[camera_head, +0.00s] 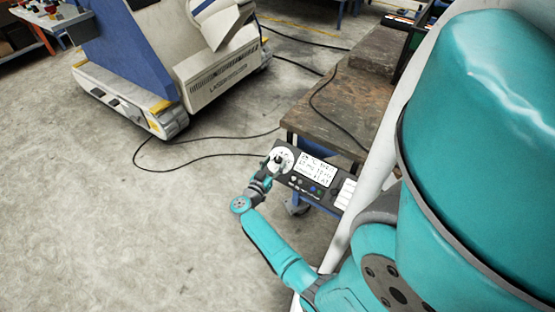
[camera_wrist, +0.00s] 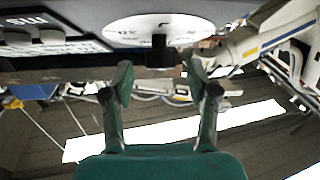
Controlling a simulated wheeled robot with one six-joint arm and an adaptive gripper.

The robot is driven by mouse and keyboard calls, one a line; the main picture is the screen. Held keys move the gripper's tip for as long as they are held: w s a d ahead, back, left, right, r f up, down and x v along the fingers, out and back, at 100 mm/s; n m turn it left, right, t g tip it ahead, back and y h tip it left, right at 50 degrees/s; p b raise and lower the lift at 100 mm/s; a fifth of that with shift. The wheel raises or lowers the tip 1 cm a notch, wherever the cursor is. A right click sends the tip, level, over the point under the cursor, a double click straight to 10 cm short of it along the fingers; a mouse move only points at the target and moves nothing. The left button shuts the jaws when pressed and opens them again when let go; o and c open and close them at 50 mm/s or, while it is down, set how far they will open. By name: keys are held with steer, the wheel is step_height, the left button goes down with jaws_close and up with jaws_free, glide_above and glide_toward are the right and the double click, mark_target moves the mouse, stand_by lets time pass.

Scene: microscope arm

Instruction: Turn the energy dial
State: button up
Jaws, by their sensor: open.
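The energy dial is a white disc with dark markings and a black knob at its centre. In the wrist view the disc (camera_wrist: 135,30) is near the top and the knob (camera_wrist: 159,52) stands out from it. In the head view the dial (camera_head: 284,153) sits at the left end of the dark control panel (camera_head: 325,200). My gripper (camera_wrist: 160,75) is open, with one finger on each side of the knob's line and the tips just short of or beside it. I cannot tell whether either finger touches the knob. In the head view my gripper (camera_head: 268,168) partly covers the dial.
The panel has a white display (camera_head: 317,170), several small buttons and white keys at its right. A worn wooden table (camera_head: 345,110) stands behind it. A large wheeled machine (camera_head: 165,75) is at the upper left. Black cables (camera_head: 200,157) lie on the otherwise open floor.

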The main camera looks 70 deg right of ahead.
steer(key=shift+x, duration=1.35)
jaws_close()
steer(key=shift+m, duration=0.3)
steer(key=m+g+y, duration=0.1)
steer(key=m+g, duration=0.3)
steer(key=shift+w+m, duration=0.15)
steer(key=shift+m, duration=0.15)
steer(key=shift+m+g+y, duration=1.15)
steer(key=shift+m+y, duration=0.1)
steer(key=shift+m, duration=0.45)
steer(key=shift+m+g+y, duration=1.15)
steer(key=shift+m+y, duration=0.1)
steer(key=shift+m, duration=0.45)
